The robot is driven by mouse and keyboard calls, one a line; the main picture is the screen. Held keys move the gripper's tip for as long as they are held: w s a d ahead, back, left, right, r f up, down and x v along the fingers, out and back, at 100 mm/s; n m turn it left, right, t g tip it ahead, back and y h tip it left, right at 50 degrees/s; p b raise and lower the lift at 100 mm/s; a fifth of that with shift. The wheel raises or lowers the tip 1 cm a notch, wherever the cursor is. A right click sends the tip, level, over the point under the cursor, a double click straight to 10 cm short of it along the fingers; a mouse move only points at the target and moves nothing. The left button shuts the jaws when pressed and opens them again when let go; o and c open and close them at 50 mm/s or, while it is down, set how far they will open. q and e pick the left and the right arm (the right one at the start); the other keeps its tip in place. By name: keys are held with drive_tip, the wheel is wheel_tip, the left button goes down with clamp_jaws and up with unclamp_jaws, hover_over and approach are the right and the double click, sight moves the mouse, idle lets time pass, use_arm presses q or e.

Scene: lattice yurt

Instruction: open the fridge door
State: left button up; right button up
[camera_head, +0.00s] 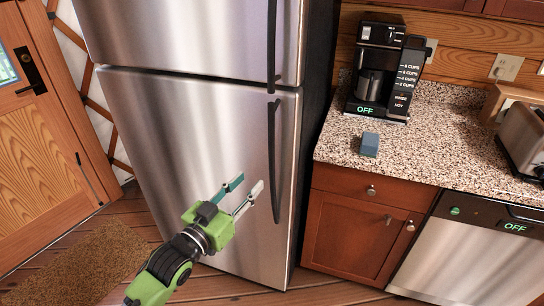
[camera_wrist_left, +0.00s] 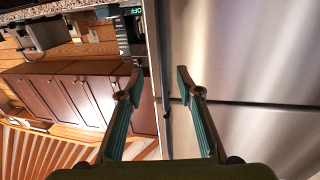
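The fridge (camera_head: 190,150) is stainless steel, with an upper door (camera_head: 190,35) and a lower door (camera_head: 170,130). Both doors look shut. Each has a long black handle along its right edge; the lower door's handle (camera_head: 273,160) is curved. My left gripper (camera_head: 249,182) is open and empty, in front of the lower door, with its fingertips just left of the lower handle. In the left wrist view the open fingers (camera_wrist_left: 155,82) frame the fridge's edge, and the fridge front (camera_wrist_left: 250,60) fills the right side. I cannot tell whether the fingers touch anything. My right gripper is not in view.
A speckled counter (camera_head: 440,135) stands right of the fridge, with a coffee maker (camera_head: 382,75), a blue-grey block (camera_head: 369,144) and a toaster (camera_head: 524,138). Below are a wooden cabinet (camera_head: 350,235) and a dishwasher (camera_head: 465,255). A brown mat (camera_head: 85,265) lies at left near a wooden door (camera_head: 40,150).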

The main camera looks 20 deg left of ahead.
sight(269, 160)
use_arm(q)
drive_tip(key=p+x, duration=0.2)
drive_tip(key=x, duration=1)
drive_tip(key=shift+w+a+f, duration=0.15)
drive_tip(key=shift+w+f, duration=0.05)
drive_tip(key=shift+w, duration=0.45)
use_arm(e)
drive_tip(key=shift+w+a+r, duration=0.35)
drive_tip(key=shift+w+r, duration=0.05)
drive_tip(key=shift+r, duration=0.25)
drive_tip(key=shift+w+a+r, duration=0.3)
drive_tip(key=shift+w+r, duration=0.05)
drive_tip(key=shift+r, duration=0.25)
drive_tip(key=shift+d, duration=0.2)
use_arm(q)
clamp_jaws()
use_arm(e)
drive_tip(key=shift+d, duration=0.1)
